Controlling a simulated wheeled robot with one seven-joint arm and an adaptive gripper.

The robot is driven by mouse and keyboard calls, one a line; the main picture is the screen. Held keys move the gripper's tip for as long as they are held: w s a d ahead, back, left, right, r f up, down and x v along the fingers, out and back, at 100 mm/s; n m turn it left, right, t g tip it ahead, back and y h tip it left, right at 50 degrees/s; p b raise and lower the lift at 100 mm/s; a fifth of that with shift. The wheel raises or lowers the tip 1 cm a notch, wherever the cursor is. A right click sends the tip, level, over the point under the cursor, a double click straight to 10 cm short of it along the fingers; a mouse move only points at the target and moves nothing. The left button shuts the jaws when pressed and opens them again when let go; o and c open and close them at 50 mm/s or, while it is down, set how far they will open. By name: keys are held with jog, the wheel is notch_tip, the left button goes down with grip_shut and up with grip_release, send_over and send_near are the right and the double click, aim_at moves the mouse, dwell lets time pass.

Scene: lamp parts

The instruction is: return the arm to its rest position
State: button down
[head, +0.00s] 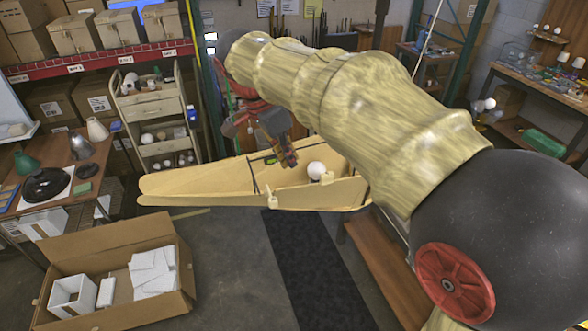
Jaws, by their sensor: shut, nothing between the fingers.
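My arm reaches from the lower right across the upper middle of the head view, with a wood-like covering and a dark round joint. My gripper (288,162) hangs at its far end, pointing down and slightly right. Its fingers look closed together with nothing between them. It is over or just in front of a pale wooden tray-like thing (190,185) with a long tapered end to the left. A white round bulb (316,170) sits in the tray, right of the gripper and apart from it. Part of the tray's right side is hidden behind my arm.
An open cardboard box (60,250) with white pieces stands at lower left. A table with lamp shades (97,129) is at the left, a shelf cart (155,108) behind. A workbench (540,80) with small parts is at the right. A dark floor mat (315,270) lies clear below.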

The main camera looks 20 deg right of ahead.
jog(key=shift+a+r, duration=0.25)
jog(key=shift+r, duration=0.15)
jog(key=s+d+f+n+t+y+b, duration=0.2)
jog(key=s+f+n+b, duration=1.2)
jog(key=s+f, duration=0.8)
jog(key=f+n+t+y, duration=0.1)
jog(key=t, duration=0.1)
jog(key=shift+s+t+y, duration=0.3)
jog(key=shift+s, duration=0.05)
